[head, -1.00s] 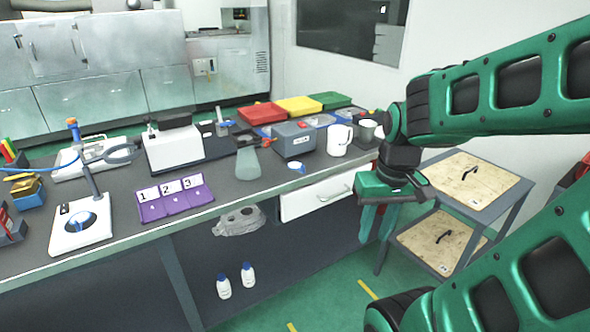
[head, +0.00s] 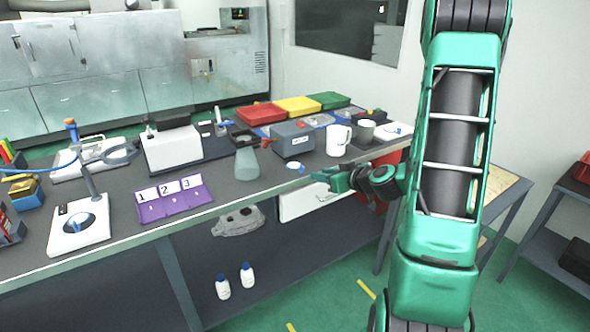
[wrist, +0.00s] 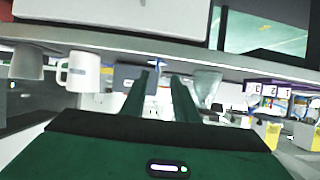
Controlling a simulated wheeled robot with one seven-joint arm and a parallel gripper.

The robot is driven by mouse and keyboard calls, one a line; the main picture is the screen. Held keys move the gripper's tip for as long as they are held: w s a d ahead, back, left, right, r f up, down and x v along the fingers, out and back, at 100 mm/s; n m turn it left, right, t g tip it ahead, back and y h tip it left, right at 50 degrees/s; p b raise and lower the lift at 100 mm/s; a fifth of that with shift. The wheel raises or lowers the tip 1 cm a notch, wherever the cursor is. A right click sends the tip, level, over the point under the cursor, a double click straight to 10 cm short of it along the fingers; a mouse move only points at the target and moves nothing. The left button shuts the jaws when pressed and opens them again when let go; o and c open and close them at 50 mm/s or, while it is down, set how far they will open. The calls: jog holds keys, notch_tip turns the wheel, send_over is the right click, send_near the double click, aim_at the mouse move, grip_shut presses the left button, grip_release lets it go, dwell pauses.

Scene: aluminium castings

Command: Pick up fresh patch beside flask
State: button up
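The flask (head: 247,160) is a grey-green translucent cone with a dark top, standing on the bench. The fresh patch appears as a small white and blue piece (head: 295,166) lying flat to its right, near the bench's front edge. My gripper (head: 318,176) is just right of and in front of the patch, apart from it. In the wrist view the two green fingers (wrist: 160,88) are spread with a gap and hold nothing I can see. The flask also shows there (wrist: 205,84), right of the fingers.
A grey box (head: 292,140), white mug (head: 338,140) and grey cup (head: 364,133) stand behind my gripper. Another white and blue piece (head: 398,128) lies farther right. Purple numbered trays (head: 174,202) lie left of the flask. A white drawer (head: 300,203) is below the bench top.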

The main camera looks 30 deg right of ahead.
aim_at(303, 169)
jog(key=shift+r+x, duration=0.2)
jog(key=shift+x, duration=2.55)
jog(key=shift+r+x, duration=0.2)
jog(key=shift+x, duration=2.55)
jog(key=shift+w+d, duration=0.15)
jog(key=shift+w, duration=0.05)
grip_shut()
